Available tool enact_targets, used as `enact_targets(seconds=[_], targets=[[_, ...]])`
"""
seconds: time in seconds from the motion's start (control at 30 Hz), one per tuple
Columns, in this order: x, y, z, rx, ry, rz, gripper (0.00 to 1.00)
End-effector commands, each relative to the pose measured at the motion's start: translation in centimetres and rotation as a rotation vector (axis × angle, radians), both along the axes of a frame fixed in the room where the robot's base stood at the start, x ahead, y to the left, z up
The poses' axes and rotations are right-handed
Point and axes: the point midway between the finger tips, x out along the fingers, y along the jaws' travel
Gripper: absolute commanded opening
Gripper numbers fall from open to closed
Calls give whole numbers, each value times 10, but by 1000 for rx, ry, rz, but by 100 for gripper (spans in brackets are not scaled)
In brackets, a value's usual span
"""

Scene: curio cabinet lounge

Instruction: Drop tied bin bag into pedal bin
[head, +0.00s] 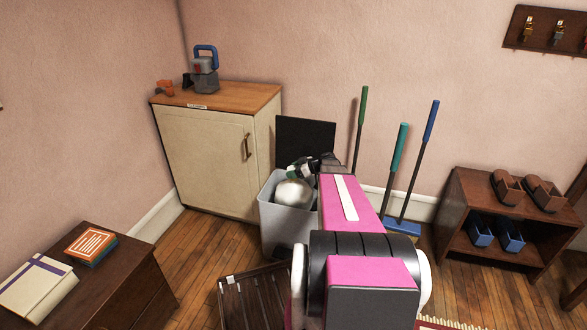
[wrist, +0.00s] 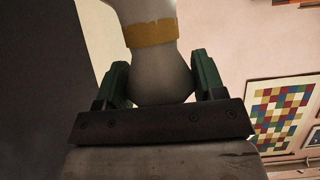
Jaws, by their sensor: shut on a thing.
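The pedal bin (head: 278,228) is a light grey box in front of the cabinet, with its dark lid (head: 305,138) standing up behind it. The whitish tied bin bag (head: 293,194) shows in the bin's opening; its lower part is hidden by the rim. My gripper (head: 300,170) is over the bin, partly hidden by my arm. In the wrist view the green fingers of my gripper (wrist: 161,78) are shut on either side of the grey-white bag (wrist: 150,92), which has a yellow band (wrist: 152,32) around it.
A cream cabinet (head: 205,160) stands behind the bin at left. Brooms (head: 396,160) lean right of it. A slatted dark rack (head: 250,300) lies on the floor in front. A dark shelf (head: 490,225) stands at right, and a low chest with books (head: 120,280) at left.

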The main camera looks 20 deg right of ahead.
Motion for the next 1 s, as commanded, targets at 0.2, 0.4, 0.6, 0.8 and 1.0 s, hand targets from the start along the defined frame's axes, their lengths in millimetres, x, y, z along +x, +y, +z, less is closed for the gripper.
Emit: enact_targets(seconds=[0.2, 0.4, 0.6, 0.8, 1.0], targets=[[0, 0, -2, 1, -1, 0, 39], [0, 0, -2, 1, -1, 0, 76], [0, 0, -2, 1, 1, 0, 93], [-2, -2, -1, 0, 1, 0, 93], [-16, -20, 10, -1, 1, -2, 93]])
